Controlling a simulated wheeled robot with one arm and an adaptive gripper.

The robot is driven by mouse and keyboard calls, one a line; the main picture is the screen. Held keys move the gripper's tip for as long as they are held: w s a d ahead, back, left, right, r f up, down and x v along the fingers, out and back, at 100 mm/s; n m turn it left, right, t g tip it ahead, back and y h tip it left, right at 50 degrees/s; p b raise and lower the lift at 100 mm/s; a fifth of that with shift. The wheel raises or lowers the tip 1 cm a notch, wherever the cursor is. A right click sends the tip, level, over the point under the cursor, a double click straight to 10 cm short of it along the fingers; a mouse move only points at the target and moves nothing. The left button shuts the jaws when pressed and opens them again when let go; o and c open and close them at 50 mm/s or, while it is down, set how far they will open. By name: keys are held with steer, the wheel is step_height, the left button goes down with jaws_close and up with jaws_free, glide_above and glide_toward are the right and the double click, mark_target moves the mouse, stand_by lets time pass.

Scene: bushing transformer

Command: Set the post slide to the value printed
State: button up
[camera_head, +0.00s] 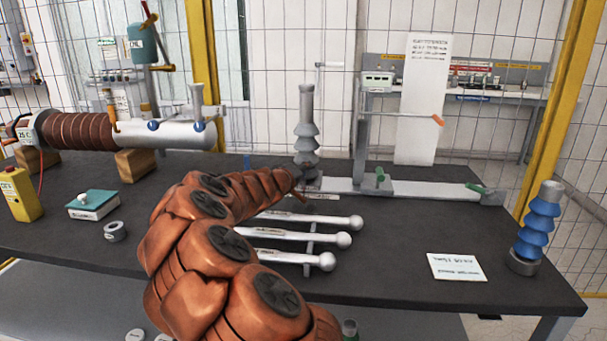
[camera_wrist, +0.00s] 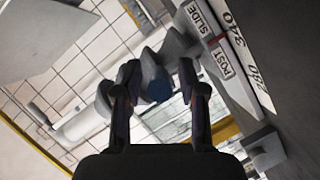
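The post slide is on the dark table in the head view, with a grey ribbed post (camera_head: 306,125) standing upright on its carriage. In the wrist view its label (camera_wrist: 222,60) reads POST SLIDE. A red line crosses the label beside the white scale (camera_wrist: 240,45), near 340; 280 also shows. My gripper (camera_wrist: 158,70) is at the post's lower part. Its fingers are apart, with grey shapes and a dark blue disc between or behind them; I cannot tell whether they touch. In the head view my orange arm hides much of the carriage. A printed card (camera_head: 456,267) lies on the right, too small to read.
Several white rods (camera_head: 310,219) lie in front of the slide. A gauge stand (camera_head: 362,140) is behind right, and a blue ribbed post (camera_head: 539,225) stands at the right edge. A large brown-and-silver bushing (camera_head: 100,131) lies at back left. The front right tabletop is mostly clear.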

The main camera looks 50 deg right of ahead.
stand_by(0.3)
steer(key=shift+v, duration=6)
steer(key=shift+r, duration=0.1)
steer(key=shift+r, duration=0.1)
